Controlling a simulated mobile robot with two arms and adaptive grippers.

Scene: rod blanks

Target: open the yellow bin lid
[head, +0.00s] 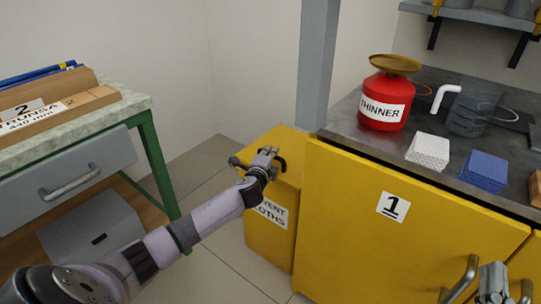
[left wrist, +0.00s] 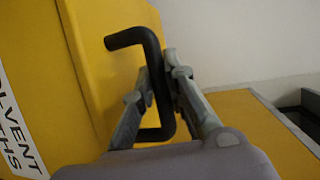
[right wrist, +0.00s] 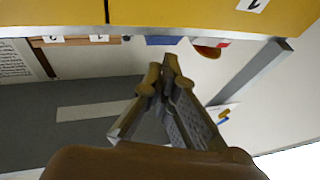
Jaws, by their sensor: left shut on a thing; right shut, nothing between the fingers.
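The yellow bin (head: 262,252), labelled for solvent cloths, stands on the floor beside the yellow cabinet. Its yellow lid (head: 282,138) appears to lie across the top; I see no gap. A black bar handle (head: 236,162) is on its front, and the handle also shows in the left wrist view (left wrist: 126,38). My left gripper (head: 266,160) is shut around the handle, which passes between its fingers (left wrist: 160,85). My right gripper (head: 492,283) is shut and empty, near the cabinet's door handles; its closed fingertips show in the right wrist view (right wrist: 165,75).
The yellow cabinet (head: 345,220) stands close on the bin's right. On its metal top are a red thinner can (head: 378,122), a white stack (head: 429,150) and a blue stack (head: 484,170). A green-framed bench (head: 150,165) stands left. A grey post (head: 318,65) rises behind.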

